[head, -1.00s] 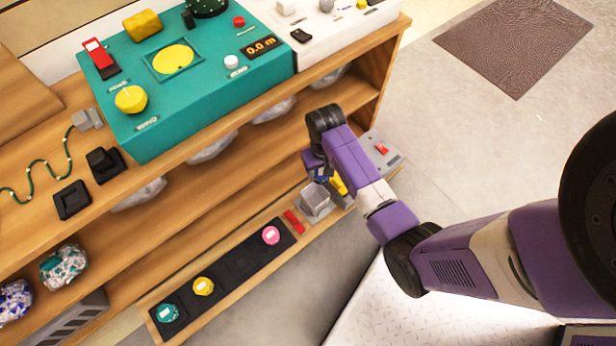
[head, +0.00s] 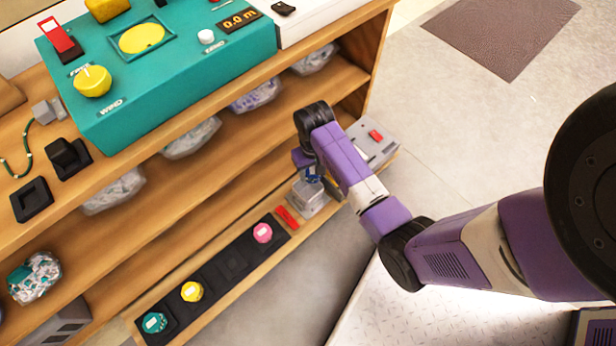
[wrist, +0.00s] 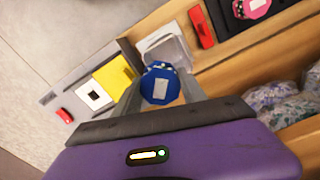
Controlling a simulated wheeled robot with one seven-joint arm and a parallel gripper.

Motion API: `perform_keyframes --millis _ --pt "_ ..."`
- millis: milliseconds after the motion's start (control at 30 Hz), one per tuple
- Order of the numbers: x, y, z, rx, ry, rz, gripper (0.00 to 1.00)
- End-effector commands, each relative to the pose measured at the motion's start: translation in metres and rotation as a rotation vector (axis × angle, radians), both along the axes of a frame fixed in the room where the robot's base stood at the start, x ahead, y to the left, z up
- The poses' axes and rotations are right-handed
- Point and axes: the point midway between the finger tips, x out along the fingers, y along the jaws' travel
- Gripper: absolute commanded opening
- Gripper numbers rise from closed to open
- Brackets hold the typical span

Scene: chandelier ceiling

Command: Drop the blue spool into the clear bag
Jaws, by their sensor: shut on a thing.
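The blue spool (wrist: 160,84), with a pale label on its end, sits between the two fingers of my gripper (wrist: 160,92) in the wrist view. My gripper is shut on it. In the head view the spool (head: 314,175) shows only in part, below my purple wrist. The clear bag (wrist: 168,47) is a greyish, see-through, box-like bag on the low shelf, just beyond the spool in the wrist view. The spool overlaps its near edge there. In the head view the bag (head: 310,202) is just below my gripper (head: 309,176). I cannot tell the height gap between them.
A red clip-like piece (head: 287,216) lies beside the bag. A black tray (head: 207,275) holds teal, yellow and pink spools. A grey box with a red switch (head: 375,138) stands on the other side. Upper shelves hold filled bags (head: 190,138); the upper shelf overhangs nearby.

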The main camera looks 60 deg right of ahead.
Motion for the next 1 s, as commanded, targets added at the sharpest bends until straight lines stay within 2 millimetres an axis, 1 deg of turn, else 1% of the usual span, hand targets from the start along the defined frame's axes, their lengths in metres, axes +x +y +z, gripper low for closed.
perform_keyframes --millis 133,167,200,267,300,533,633,767,900,1000 --pt "0.000 0.000 0.001 0.000 0.000 0.000 0.05" --pt "0.000 0.000 0.001 0.000 0.000 0.000 0.52" --pt "0.000 0.000 0.001 0.000 0.000 0.000 0.60" --pt "0.000 0.000 0.001 0.000 0.000 0.000 0.72" --pt "0.000 0.000 0.001 0.000 0.000 0.000 0.74" --pt "0.000 0.000 0.001 0.001 0.001 0.000 0.74" --pt "0.000 0.000 0.005 0.000 0.000 0.000 0.74" --pt "0.000 0.000 0.022 0.000 0.000 0.001 0.74" --pt "0.000 0.000 0.047 -0.001 -0.001 0.001 0.74" --pt "0.000 0.000 0.062 -0.001 -0.001 0.001 0.74"
